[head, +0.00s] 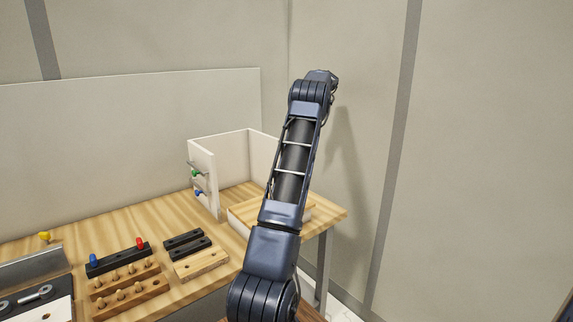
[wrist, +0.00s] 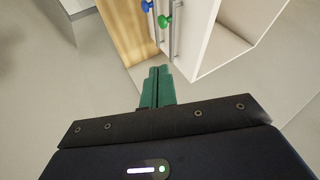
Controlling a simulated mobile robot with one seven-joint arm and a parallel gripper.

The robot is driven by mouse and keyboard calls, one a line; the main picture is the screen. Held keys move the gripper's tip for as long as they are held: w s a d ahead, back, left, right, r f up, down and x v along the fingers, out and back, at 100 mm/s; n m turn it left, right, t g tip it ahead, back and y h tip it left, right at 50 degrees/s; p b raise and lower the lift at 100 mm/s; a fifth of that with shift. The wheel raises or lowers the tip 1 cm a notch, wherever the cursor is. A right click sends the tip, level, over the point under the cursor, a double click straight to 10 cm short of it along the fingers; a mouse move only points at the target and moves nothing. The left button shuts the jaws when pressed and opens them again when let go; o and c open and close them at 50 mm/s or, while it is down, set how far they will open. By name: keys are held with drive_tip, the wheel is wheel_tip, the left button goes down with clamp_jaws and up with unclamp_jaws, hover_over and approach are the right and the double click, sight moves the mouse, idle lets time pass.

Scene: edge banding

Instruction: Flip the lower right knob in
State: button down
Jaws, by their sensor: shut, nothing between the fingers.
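A white panel (head: 203,165) stands upright at the left side of a white open box on the bench. It carries a green knob (head: 194,173) and, below it, a blue knob (head: 198,192), beside thin metal bars. In the wrist view the green knob (wrist: 165,21) and the blue knob (wrist: 147,6) are near the top edge, beyond my fingertips. My gripper (wrist: 158,70) has green fingers closed together and empty, apart from the knobs. I cannot make out my gripper in the head view. I cannot tell which knob is the lower right one.
The wooden bench (head: 150,220) holds a black block (head: 117,259) with blue and red pegs, wooden peg racks (head: 125,290) and dark bars (head: 185,242). A wooden block (head: 202,264) lies in front. A wall stands behind.

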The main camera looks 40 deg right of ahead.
wheel_tip(320, 180, down, 15)
drive_tip(key=d, duration=0.1)
drive_tip(key=shift+s+d+f, duration=0.2)
drive_tip(key=shift+s+d, duration=0.15)
drive_tip(key=shift+f, duration=0.1)
drive_tip(key=w+a+f, duration=0.4)
drive_tip(key=a+f, duration=0.4)
drive_tip(key=shift+a, duration=0.25)
idle(0.3)
drive_tip(key=shift+w, duration=0.1)
